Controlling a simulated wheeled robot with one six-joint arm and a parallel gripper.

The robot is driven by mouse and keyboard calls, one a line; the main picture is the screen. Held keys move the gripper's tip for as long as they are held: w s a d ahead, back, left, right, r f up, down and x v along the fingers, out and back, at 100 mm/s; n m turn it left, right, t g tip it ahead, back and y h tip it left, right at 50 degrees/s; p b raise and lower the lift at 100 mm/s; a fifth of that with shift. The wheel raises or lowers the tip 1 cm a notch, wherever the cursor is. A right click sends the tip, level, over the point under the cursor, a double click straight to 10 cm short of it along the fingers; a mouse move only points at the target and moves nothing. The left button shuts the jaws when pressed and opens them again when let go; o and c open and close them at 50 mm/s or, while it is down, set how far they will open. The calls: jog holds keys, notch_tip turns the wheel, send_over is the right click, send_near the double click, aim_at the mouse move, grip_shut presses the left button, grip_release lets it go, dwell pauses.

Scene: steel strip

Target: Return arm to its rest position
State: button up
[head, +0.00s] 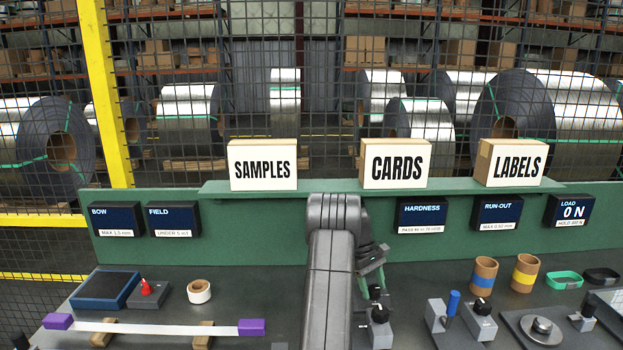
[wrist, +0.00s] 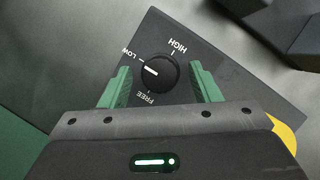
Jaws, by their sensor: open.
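My arm (head: 330,275) rises in the middle of the head view and bends over at the top. My gripper (wrist: 160,72) shows in the wrist view as two green fingers, open and empty. A black dial (wrist: 158,74) lies between the fingers in that view, with a visible gap on both sides. Its white mark points toward LOW; HIGH and FREE are the other labels on its dark plate (wrist: 205,62). In the head view my gripper (head: 371,274) hangs just right of my arm, partly hidden, above small dark knobs (head: 379,313).
A purple-ended steel strip (head: 160,328) lies at the left. A blue-handled device (head: 450,308) and a round fixture (head: 541,328) stand at the right. A green panel (head: 260,235) backs the bench.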

jog(key=m+y, duration=0.1)
jog(key=m, duration=0.4)
jog(key=shift+d+g+y+p, duration=0.15)
jog(key=shift+g+y+p, duration=0.15)
jog(key=shift+y+p, duration=0.1)
